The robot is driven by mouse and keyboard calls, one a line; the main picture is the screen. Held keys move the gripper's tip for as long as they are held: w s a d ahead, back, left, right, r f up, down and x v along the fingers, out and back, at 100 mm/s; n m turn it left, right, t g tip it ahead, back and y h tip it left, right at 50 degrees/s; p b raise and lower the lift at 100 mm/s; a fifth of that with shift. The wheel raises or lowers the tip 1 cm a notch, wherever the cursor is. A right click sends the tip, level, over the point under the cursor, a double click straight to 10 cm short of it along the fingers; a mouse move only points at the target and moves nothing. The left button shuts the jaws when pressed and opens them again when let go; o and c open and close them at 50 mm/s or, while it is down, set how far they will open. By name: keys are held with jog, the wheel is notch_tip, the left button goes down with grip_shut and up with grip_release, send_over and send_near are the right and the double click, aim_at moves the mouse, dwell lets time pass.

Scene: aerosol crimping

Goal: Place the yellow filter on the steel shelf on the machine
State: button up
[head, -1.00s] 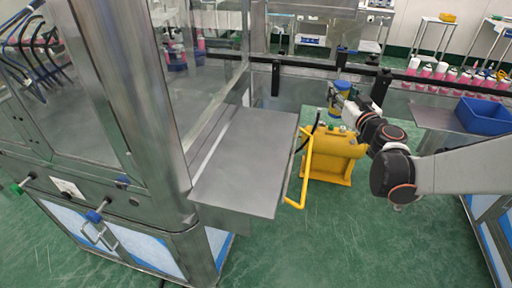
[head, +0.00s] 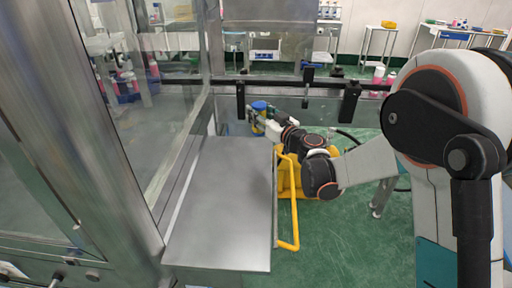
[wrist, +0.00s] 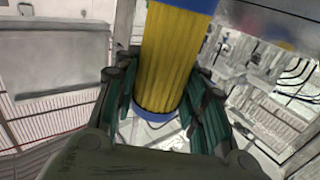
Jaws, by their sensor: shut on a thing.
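The yellow filter (wrist: 172,60) with blue end caps is held between the fingers of my gripper (wrist: 165,110) in the wrist view. In the head view the filter's blue top (head: 259,105) shows beyond the far right corner of the steel shelf, with my gripper (head: 262,122) shut around it. Most of the filter's body is hidden there by the fingers. The steel shelf (head: 222,205) is flat, bare and fixed to the right side of the glass-walled machine (head: 105,150). The filter is apart from the shelf's middle; its exact height over the far edge cannot be told.
A yellow cart with a handle (head: 289,215) stands against the shelf's right side, partly under my arm. A dark rail (head: 300,84) with black clamps runs behind the shelf. Green floor (head: 365,245) lies open to the right.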

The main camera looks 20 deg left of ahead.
notch_tip(320, 180, down, 11)
jog(key=b, duration=0.3)
jog(key=shift+r, duration=0.1)
jog(key=shift+f+b, duration=0.2)
jog(key=shift+b, duration=0.1)
jog(key=o, duration=1.1)
jog(key=shift+r, duration=0.15)
jog(key=shift+s+d+r+p, duration=0.1)
jog(key=shift+d+p, duration=0.05)
jog(key=shift+p, duration=0.15)
jog(key=p+v, duration=0.2)
jog(key=v, duration=0.9)
jog(key=shift+s+d, duration=0.25)
jog(key=shift+d, duration=0.05)
